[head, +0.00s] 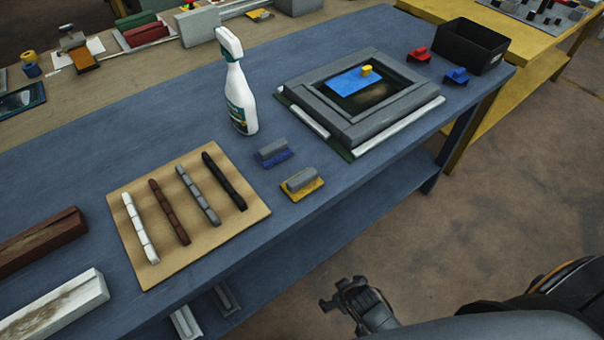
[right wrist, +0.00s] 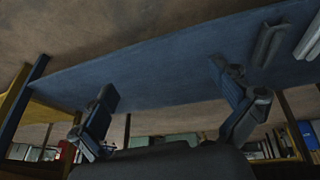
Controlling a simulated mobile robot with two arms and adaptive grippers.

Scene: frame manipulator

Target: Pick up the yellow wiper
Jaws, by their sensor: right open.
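The yellow wiper (head: 302,184) has a flat yellow base and a grey block on top. It lies on the blue table, right of the beige board and near the table's front edge. A similar blue wiper (head: 273,153) lies just behind it. My right gripper (head: 342,292) is open and empty, in front of the table and apart from the wiper. In the right wrist view its two spread fingers (right wrist: 163,84) show against the table's blue lower shelf (right wrist: 165,65); the wiper is not seen there. My left gripper is in neither view.
A white spray bottle (head: 240,100) stands behind the wipers. A grey frame (head: 345,125) with a blue piece on it lies to the right. The beige board (head: 190,255) carries white, brown, grey and black strips. A black bin (head: 470,46) stands at the far right.

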